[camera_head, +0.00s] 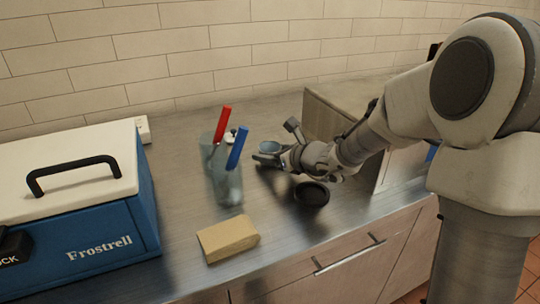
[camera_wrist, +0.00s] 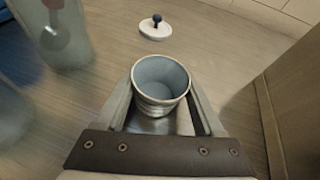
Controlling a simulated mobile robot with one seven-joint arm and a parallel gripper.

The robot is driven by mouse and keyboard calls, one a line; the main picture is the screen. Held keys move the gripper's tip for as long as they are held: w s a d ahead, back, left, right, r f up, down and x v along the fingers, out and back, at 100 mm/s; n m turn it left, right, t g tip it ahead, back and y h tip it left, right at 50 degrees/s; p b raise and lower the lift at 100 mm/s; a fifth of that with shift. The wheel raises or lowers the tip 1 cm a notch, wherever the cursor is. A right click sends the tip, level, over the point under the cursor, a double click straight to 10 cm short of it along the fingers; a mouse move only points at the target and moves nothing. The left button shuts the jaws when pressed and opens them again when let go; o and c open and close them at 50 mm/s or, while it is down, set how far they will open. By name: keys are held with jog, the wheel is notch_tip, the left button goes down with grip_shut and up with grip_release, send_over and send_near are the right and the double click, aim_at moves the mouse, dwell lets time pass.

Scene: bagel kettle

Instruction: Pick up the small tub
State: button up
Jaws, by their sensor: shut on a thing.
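The small tub (camera_wrist: 160,84) is a round, pale, open-topped pot with a grey-blue inside. It looks empty and sits upright between the two fingers of my gripper (camera_wrist: 162,112) in the wrist view. The fingers are shut on its sides. In the head view, the tub (camera_head: 270,147) shows at the tip of my gripper (camera_head: 266,158), over the counter behind the glasses. I cannot tell whether its base touches the counter. A white round lid with a dark knob (camera_wrist: 155,30) lies on the counter just beyond the tub.
Two clear glasses, holding a red-handled tool (camera_head: 222,124) and a blue-handled tool (camera_head: 237,148), stand left of my gripper. A black bowl (camera_head: 311,195) lies below my wrist. A wooden box (camera_head: 327,118) stands close right. A tan block (camera_head: 228,238) and blue cooler (camera_head: 100,245) are further left.

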jog(key=shift+r, duration=0.1)
notch_tip(320, 180, up, 10)
jog(key=p, duration=0.5)
jog(key=shift+s+d, duration=0.2)
jog(key=shift+d, duration=0.1)
jog(key=s+d+r+m+h+p, duration=0.1)
jog(key=s+d+p, duration=0.1)
jog(key=d+p, duration=0.1)
jog(key=s+d+r+m+t+h+p, duration=0.1)
jog(key=s+d+p, duration=0.1)
jog(key=p, duration=0.3)
jog(key=s+d+r+m+h+p, duration=0.1)
jog(key=s+d+p, duration=0.2)
jog(key=d+p, duration=0.1)
jog(key=shift+d+t, duration=0.3)
jog(key=shift+d, duration=0.3)
jog(key=shift+m+h, duration=0.3)
jog(key=shift+h, duration=0.1)
jog(key=s+f, duration=0.1)
jog(key=f, duration=0.1)
jog(key=d+f, duration=0.1)
jog(key=s+f+p, duration=0.1)
jog(key=f, duration=0.1)
jog(key=shift+s+d+f, duration=0.15)
jog(key=shift+s+f, duration=0.15)
jog(key=shift+f, duration=0.05)
jog(key=shift+s, duration=0.25)
